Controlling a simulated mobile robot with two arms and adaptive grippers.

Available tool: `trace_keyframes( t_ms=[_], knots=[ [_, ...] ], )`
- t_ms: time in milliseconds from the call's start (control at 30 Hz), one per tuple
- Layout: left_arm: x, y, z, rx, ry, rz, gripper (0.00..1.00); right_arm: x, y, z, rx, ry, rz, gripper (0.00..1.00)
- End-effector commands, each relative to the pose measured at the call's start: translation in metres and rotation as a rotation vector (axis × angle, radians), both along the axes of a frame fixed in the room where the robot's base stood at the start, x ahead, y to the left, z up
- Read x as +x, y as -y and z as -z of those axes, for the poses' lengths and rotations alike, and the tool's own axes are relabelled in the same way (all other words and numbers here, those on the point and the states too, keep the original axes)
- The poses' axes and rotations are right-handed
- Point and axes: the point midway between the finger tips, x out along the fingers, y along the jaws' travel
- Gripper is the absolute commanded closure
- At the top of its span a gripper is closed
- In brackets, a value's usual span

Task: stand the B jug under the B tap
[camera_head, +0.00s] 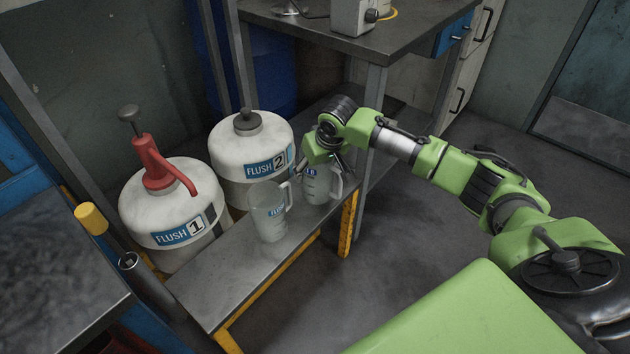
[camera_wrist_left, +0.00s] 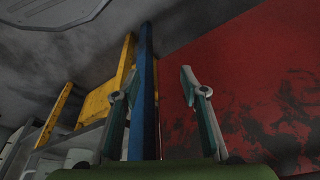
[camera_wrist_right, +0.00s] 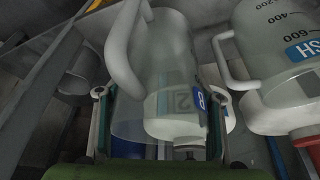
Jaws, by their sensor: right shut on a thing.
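The B jug (camera_head: 317,191) is clear plastic with a blue B label. It is upright at the far end of the low metal shelf; I cannot tell if its base touches. My right gripper (camera_head: 323,162) is shut on it from above, and its fingers flank the jug (camera_wrist_right: 172,75) in the right wrist view. The jug's handle is to the left there. My left gripper (camera_wrist_left: 159,82) is open and empty in the left wrist view, and is not seen in the head view. I cannot make out the B tap in any view.
A FLUSH jug (camera_head: 267,213) stands close to the B jug on the low shelf (camera_head: 215,292). FLUSH 1 (camera_head: 172,207) and FLUSH 2 (camera_head: 248,160) containers stand behind. A metal table (camera_head: 345,52) with a leg beside my gripper rises behind. The floor at right is clear.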

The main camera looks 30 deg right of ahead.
Motion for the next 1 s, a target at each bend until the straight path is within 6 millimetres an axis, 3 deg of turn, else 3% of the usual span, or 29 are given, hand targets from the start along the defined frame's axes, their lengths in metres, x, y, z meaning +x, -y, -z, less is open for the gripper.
trace_keyframes(
  t_ms=[233, 333, 400, 767, 800, 867, 1000],
  knots=[
    [-0.005, -0.001, -0.015, 0.0, 0.008, -0.001, 0.6, 0.009, 0.004, 0.011, 0.0, 0.002, 0.001, 0.63],
    [-0.008, -0.002, -0.022, 0.0, 0.016, -0.001, 0.6, 0.007, 0.004, 0.029, -0.002, 0.0, -0.001, 0.63],
    [-0.008, -0.002, -0.016, 0.001, 0.012, -0.001, 0.6, 0.007, 0.004, 0.038, -0.001, 0.001, -0.001, 0.63],
    [-0.008, -0.002, -0.019, 0.0, 0.013, -0.001, 0.6, 0.007, 0.004, 0.04, 0.0, 0.001, 0.0, 0.63],
    [-0.008, -0.002, -0.019, 0.0, 0.013, -0.001, 0.6, 0.007, 0.003, 0.042, 0.0, 0.001, 0.0, 0.37],
    [-0.008, -0.002, -0.019, 0.0, 0.013, -0.001, 0.6, 0.007, 0.004, 0.042, 0.0, 0.001, -0.001, 0.22],
    [-0.008, -0.002, -0.019, 0.0, 0.013, -0.001, 0.6, 0.007, 0.004, 0.042, 0.0, 0.001, -0.001, 0.22]
  ],
)
